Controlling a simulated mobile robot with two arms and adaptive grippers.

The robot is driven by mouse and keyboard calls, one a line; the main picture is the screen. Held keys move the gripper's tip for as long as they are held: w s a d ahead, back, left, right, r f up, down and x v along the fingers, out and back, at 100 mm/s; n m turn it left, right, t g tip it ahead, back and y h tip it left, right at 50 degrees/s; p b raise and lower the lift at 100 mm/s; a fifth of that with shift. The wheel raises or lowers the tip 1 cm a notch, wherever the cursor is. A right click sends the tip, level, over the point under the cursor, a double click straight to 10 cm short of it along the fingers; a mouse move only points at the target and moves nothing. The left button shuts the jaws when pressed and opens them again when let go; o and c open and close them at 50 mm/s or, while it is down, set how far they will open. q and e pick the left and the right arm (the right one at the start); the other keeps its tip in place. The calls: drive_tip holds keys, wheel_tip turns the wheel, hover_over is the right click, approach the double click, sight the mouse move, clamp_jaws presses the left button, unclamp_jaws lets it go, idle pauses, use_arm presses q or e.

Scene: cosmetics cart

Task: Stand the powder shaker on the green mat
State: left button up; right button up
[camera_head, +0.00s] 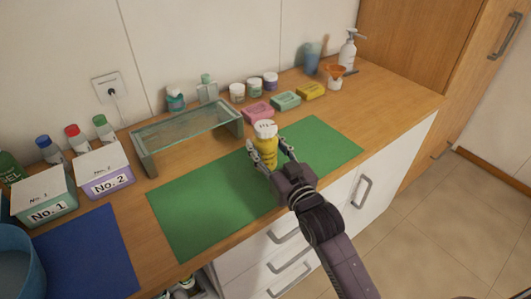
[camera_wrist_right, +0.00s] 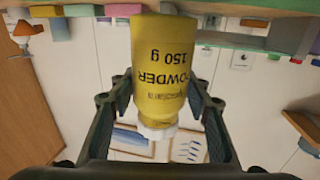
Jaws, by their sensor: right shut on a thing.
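The powder shaker (camera_head: 264,151) is a yellow bottle with a white cap, held upright over the middle of the green mat (camera_head: 190,215). My right gripper (camera_head: 269,153) is shut on it, with a finger on each side of its body. In the right wrist view the shaker (camera_wrist_right: 160,65) appears upside down, its "POWDER 150 g" label facing the camera, between the fingers (camera_wrist_right: 160,92). Its base is close to the mat; I cannot tell whether it touches. My left gripper is not in view.
A glass riser (camera_head: 188,129) stands behind the mat. Pink, green (camera_head: 285,100) and yellow soaps lie behind the shaker, with jars further back. Boxes No. 1 (camera_head: 45,207) and No. 2 (camera_head: 106,181) and a blue mat (camera_head: 85,250) are left. The green mat is otherwise clear.

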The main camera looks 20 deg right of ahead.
sight(271, 161)
wheel_tip(271, 161, down, 2)
drive_tip(key=shift+f, duration=0.4)
drive_tip(key=shift+f, duration=0.2)
drive_tip(key=o, duration=1.2)
drive_tip(key=shift+r, duration=0.1)
